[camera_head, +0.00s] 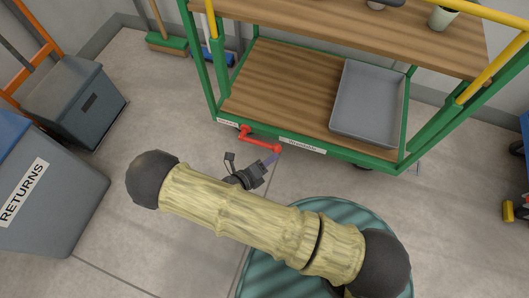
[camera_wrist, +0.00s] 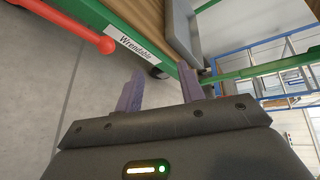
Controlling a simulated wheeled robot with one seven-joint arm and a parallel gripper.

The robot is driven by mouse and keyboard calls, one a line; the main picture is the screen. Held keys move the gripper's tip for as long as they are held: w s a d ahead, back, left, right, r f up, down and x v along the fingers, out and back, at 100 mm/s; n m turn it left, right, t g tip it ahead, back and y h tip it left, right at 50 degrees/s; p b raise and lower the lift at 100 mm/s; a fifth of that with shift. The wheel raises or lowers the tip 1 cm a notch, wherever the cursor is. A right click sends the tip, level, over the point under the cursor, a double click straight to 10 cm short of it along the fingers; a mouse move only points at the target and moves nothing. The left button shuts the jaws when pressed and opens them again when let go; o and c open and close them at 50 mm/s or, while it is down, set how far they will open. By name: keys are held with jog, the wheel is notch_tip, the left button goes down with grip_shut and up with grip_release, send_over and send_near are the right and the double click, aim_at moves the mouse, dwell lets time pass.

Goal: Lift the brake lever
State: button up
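The red brake lever (camera_head: 260,140) is mounted on the front lower edge of the green cart and runs along it, ending in a round red knob. In the wrist view the lever (camera_wrist: 72,24) crosses the upper left corner, with its knob beside a white label. My gripper (camera_head: 272,157) is just in front of the knob end in the head view. In the wrist view my gripper (camera_wrist: 160,68) has its two purple fingers spread apart with nothing between them. The knob is up and left of the left finger, apart from it.
The green cart (camera_head: 300,147) has wooden shelves and a grey tray (camera_head: 345,132) on the lower one. A grey returns bin (camera_head: 70,200) and a dark box (camera_head: 75,100) stand at left. A broom (camera_head: 166,43) is behind. Floor left of my gripper is clear.

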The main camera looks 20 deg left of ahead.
aim_at(264, 146)
jog(key=s+a+f+n+t+y+b, duration=0.1)
jog(key=a+f+n+y+b, duration=0.1)
jog(key=f, duration=0.4)
jog(key=s+a+f+n+t+y+b, duration=0.2)
jog(key=a+f+n+y+b, duration=0.1)
jog(key=f+n, duration=0.3)
jog(key=shift+s+a+n+t+y, duration=0.25)
jog(key=shift+a+n+y, duration=0.2)
jog(key=shift+n, duration=0.25)
jog(key=shift+w, duration=0.15)
jog(key=b+x, duration=0.7)
jog(key=x, duration=0.9)
jog(key=shift+w+d+f, duration=0.1)
jog(key=shift+f, duration=0.1)
jog(key=shift+w+r, duration=0.1)
jog(key=shift+w, duration=0.4)
jog(key=shift+c, duration=0.2)
